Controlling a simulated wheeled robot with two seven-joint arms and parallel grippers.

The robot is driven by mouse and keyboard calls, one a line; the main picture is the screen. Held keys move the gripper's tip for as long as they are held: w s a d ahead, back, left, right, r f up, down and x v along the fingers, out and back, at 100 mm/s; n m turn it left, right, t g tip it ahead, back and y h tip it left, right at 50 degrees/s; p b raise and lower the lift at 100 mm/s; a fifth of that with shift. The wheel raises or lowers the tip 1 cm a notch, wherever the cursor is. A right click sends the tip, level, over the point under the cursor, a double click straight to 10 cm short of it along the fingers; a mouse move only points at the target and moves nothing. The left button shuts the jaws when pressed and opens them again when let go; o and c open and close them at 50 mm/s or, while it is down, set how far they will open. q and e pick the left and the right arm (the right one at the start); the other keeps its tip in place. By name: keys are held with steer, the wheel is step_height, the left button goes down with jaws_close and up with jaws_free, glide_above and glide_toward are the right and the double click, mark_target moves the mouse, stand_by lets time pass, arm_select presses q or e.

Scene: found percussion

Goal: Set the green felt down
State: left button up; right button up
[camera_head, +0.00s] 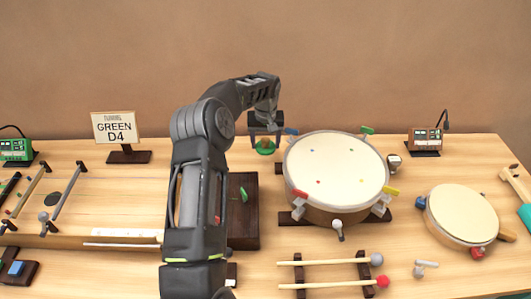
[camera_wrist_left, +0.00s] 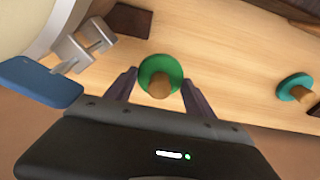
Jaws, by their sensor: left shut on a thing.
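The green felt (camera_head: 264,150) is a round green disc with a small wooden knob. It shows between the fingers of my left gripper (camera_head: 265,136), at the back of the table left of the large drum. In the left wrist view the felt (camera_wrist_left: 152,68) sits between the two fingertips (camera_wrist_left: 160,82), and the gripper is shut on it. I cannot tell whether the felt touches the table. My right gripper is not in view.
The large drum (camera_head: 335,168) with coloured tuning keys stands close right of my left gripper. A dark wooden block (camera_head: 243,225) lies in front, partly behind my arm. A sign reads "GREEN D4" (camera_head: 115,128). A second teal disc (camera_wrist_left: 294,84) shows in the wrist view.

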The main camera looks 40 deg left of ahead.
mark_target(265, 147)
arm_select(q)
steer(key=shift+f+b, duration=1.15)
steer(key=shift+f, duration=1.1)
steer(key=shift+f, duration=0.15)
steer(key=o, duration=1.1)
steer(key=shift+c, duration=0.2)
steer(key=shift+r, duration=0.4)
steer(key=r+p, duration=0.1)
steer(key=r, duration=0.2)
steer(key=s+r+p, duration=0.1)
steer(key=r+p, duration=0.1)
steer(key=r, duration=0.2)
steer(key=d+r+p, duration=0.1)
steer(key=r+p, duration=0.1)
steer(key=r, duration=0.1)
steer(key=shift+s+r, duration=0.15)
steer(key=shift+d+r+p, duration=0.1)
steer(key=shift+r+p, duration=0.25)
steer(key=shift+r, duration=0.15)
